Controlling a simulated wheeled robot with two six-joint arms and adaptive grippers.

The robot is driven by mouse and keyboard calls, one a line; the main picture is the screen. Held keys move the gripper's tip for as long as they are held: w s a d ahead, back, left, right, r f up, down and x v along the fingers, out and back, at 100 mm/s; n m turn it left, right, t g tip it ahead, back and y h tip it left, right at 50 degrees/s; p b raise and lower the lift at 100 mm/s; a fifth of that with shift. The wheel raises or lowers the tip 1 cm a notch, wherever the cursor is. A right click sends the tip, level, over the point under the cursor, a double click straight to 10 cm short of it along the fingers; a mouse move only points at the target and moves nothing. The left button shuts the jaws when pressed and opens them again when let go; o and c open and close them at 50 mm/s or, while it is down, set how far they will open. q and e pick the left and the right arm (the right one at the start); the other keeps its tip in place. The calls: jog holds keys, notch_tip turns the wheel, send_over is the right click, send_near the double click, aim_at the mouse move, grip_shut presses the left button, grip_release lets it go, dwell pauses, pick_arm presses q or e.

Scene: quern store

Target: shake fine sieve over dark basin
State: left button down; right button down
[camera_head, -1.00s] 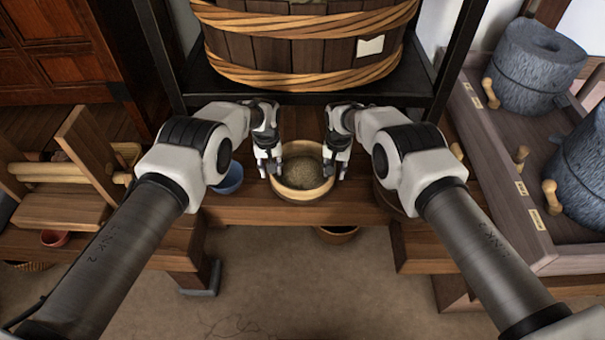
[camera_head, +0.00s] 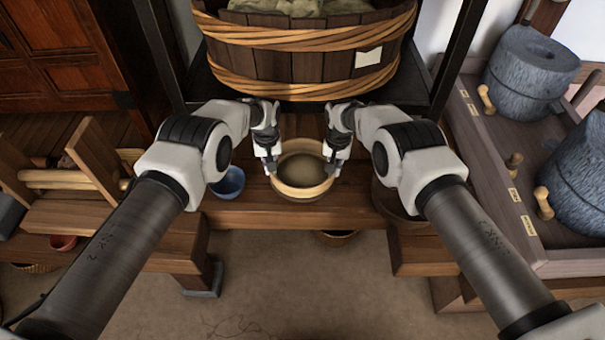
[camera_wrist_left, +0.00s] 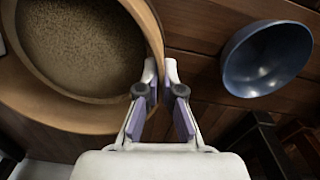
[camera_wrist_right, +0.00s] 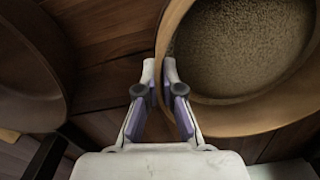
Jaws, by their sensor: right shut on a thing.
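A round, pale wooden fine sieve (camera_head: 302,190) with brown meal or grain in it is at the middle of the low bench, between my grippers. My left gripper (camera_wrist_left: 160,70) is shut on its rim at the left side. My right gripper (camera_wrist_right: 160,70) is shut on the rim at the opposite side. The sieve looks about level; how far it is above what lies beneath cannot be told. A dark brown basin (camera_wrist_right: 30,75) stands to the sieve's right in the head view, partly hidden by my right arm.
A blue bowl (camera_head: 229,182) stands left of the sieve. A large banded wooden tub (camera_head: 310,60) is behind it. Stone querns (camera_head: 528,70) stand in a wooden tray at the right. A wooden frame with a roller (camera_head: 70,179) is at the left. Bare floor lies in front.

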pick_arm(q)
jog(key=shift+r, duration=0.65)
pick_arm(e)
jog(key=shift+r, duration=0.65)
pick_arm(q)
jog(key=shift+r, duration=0.1)
pick_arm(e)
jog(key=shift+r, duration=0.15)
